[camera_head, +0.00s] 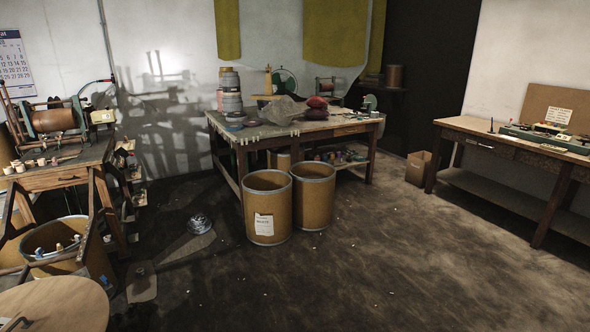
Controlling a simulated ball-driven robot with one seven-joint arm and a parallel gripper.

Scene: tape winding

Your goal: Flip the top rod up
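A winding machine (55,121) with a large brown spool stands on the wooden bench at the left edge. A thin rod (97,82) slants up at its right end, beside a pale box. A dark slanted arm (8,108) stands at its left end. I cannot tell which part is the top rod. My gripper is not in view.
Two brown drums (268,208) stand before the cluttered middle table (300,126). A long bench (490,131) runs along the right wall. A cardboard box (418,168) sits on the floor. A round wooden lid (60,305) is at the lower left. The front right floor is clear.

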